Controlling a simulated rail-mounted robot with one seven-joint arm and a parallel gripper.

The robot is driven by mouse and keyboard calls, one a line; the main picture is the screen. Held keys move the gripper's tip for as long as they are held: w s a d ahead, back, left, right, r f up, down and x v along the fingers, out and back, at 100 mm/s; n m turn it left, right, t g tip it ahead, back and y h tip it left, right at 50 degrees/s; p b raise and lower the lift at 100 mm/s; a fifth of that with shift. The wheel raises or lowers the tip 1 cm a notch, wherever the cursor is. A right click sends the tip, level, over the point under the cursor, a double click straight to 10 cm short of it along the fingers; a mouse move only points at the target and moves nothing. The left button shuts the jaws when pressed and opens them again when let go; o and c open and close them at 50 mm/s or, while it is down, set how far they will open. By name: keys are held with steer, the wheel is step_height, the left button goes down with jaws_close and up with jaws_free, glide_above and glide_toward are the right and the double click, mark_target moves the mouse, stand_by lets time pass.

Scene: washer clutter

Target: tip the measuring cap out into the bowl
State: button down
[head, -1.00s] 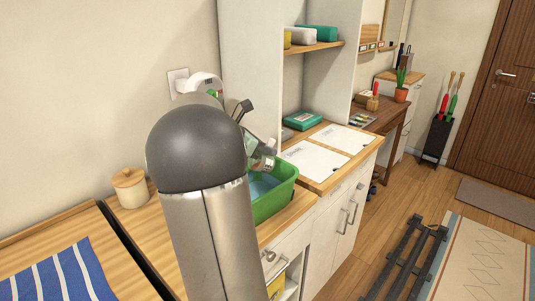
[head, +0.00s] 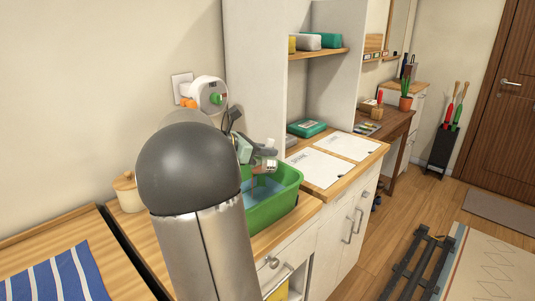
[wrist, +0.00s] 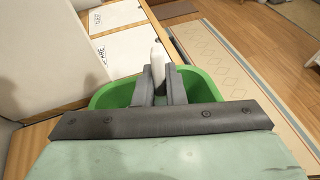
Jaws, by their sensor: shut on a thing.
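The green bowl (head: 284,206) stands on the wooden counter with bluish content inside; its green rim also shows in the wrist view (wrist: 203,85). My gripper (head: 268,159) is over the bowl. In the wrist view my gripper (wrist: 158,92) is shut on a small white thing, which I take as the measuring cap (wrist: 157,62). The cap stands out between the fingertips above the bowl. A thin brownish streak shows below the gripper, inside the bowl's outline; I cannot tell whether it is poured liquid. The cap's inside is hidden.
My arm hides part of the counter left of the bowl. A white round device (head: 208,93) is on the wall behind.

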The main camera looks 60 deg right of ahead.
steer(key=shift+w+a+r+g+h+b, duration=0.15)
steer(key=shift+a+r+g+h+b, duration=0.15)
steer(key=shift+h+b, duration=0.4)
steer(key=shift+w+a+g+h+b, duration=0.3)
steer(key=shift+a+h+b, duration=0.25)
steer(key=shift+b, duration=0.25)
steer(key=shift+a+r+h+b, duration=0.1)
steer(key=shift+r+h+b, duration=0.05)
steer(key=shift+h+b, duration=0.2)
steer(key=shift+w+r, duration=0.1)
steer(key=shift+a+g, duration=0.1)
steer(key=shift+g, duration=0.2)
